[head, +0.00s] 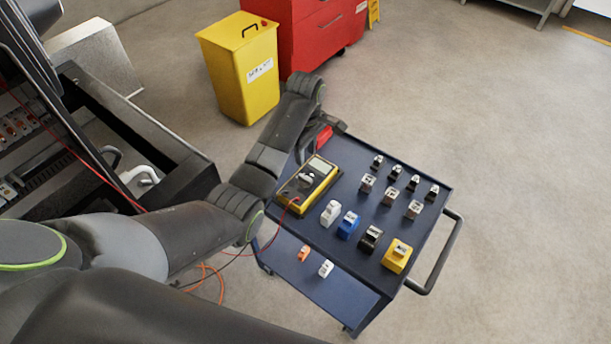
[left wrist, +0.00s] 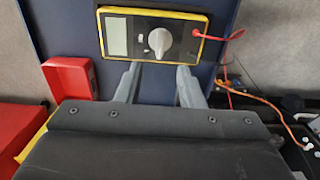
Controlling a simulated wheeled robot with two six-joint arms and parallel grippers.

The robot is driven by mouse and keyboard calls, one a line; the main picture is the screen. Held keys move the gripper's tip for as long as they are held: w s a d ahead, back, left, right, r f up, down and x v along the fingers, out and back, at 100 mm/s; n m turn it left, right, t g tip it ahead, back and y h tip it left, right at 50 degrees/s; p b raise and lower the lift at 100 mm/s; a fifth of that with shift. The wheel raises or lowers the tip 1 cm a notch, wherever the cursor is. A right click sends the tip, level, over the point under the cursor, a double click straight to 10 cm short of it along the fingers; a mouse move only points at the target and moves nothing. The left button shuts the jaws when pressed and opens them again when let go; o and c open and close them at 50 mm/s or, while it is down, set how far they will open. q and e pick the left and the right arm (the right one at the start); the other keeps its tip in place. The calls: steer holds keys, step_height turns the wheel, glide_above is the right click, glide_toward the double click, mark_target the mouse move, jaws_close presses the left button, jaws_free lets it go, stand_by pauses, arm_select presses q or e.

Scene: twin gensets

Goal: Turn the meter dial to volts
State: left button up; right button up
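The yellow-edged meter (head: 308,183) lies on the top of the blue cart, with a pale screen and a dark face. In the left wrist view the meter (left wrist: 117,34) is just beyond my fingers, and its light grey dial (left wrist: 159,41) stands out near the middle of the face. The dial's markings are too small to read. My left gripper (left wrist: 158,68) is open and empty; its two fingers point at the meter's near edge, apart from the dial. In the head view my left gripper (head: 304,150) is partly hidden by its arm. My right gripper is not in view.
The blue cart (head: 437,176) also carries several small blocks and connectors right of the meter. A red tray (left wrist: 70,78) sits beside the meter. A red lead (left wrist: 232,35) leaves the meter's side. A yellow bin (head: 240,75) and red cabinet (head: 312,40) stand behind; floor at right is clear.

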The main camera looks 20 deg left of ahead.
mark_target(305, 177)
arm_select(q)
step_height(305, 177, down, 10)
stand_by(0.4)
steer(key=shift+c, duration=0.4)
jaws_close()
